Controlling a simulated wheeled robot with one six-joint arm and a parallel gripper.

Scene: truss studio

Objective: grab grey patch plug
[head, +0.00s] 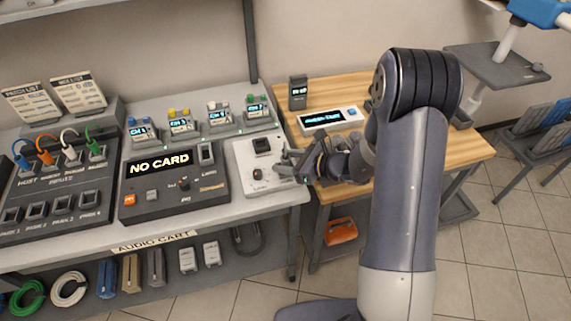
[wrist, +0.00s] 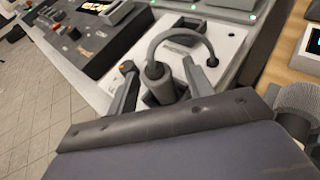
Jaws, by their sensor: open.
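The grey patch plug (wrist: 157,82) shows in the wrist view as an upright grey cylinder, with a grey cable (wrist: 181,36) arching from it over the white panel (wrist: 228,40). My gripper (wrist: 158,66) is open, with one finger to the left of the plug and one to the right. I cannot tell whether either finger touches it. In the head view my gripper (head: 292,166) is low at the right edge of the white panel (head: 245,152), and the plug is not clearly visible there, being mostly hidden by the gripper.
Left of the panel is a dark console reading "NO CARD" (head: 160,163). Several small display units (head: 181,124) stand behind. A wooden table (head: 410,160) to the right holds a white display box (head: 330,119) and a dark handset (head: 298,92). Coloured plugs (head: 45,158) are at far left.

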